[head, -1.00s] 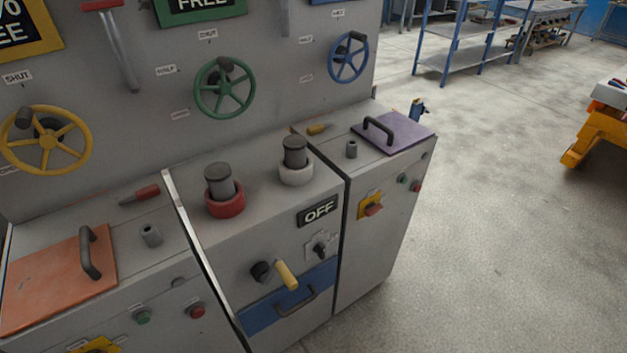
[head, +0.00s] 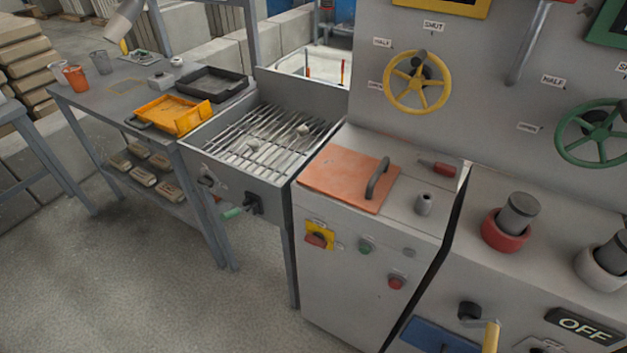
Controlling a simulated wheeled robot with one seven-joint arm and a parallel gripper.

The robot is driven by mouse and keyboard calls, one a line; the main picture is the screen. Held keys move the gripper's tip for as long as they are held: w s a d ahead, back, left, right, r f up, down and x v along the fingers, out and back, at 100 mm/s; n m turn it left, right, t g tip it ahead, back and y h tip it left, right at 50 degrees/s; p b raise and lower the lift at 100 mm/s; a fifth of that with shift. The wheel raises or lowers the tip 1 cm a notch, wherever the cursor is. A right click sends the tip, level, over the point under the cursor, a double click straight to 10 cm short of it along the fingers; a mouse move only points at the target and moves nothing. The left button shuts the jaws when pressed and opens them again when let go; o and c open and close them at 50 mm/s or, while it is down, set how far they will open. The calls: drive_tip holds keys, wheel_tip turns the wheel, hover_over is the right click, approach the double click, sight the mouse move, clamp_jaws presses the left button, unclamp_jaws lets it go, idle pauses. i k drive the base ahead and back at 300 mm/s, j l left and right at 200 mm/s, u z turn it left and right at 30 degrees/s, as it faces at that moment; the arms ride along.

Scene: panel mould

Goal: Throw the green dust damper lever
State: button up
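A lever with a green grip (head: 231,212) shows on the front of the grey grated bench (head: 250,185), low down under its front edge. The grip lies roughly level, pointing left from a dark pivot (head: 254,204). It is small in the head view, and I cannot read any label by it. I take it for the green dust damper lever. My gripper is not in view.
A grey cabinet with an orange lid (head: 345,180) stands right of the grated bench. A worktable with a yellow tray (head: 172,114) stands left. A yellow-handled lever (head: 491,337) is at lower right. Open concrete floor (head: 150,285) lies in front.

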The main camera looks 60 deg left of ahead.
sight(225, 216)
drive_tip(key=u, duration=2)
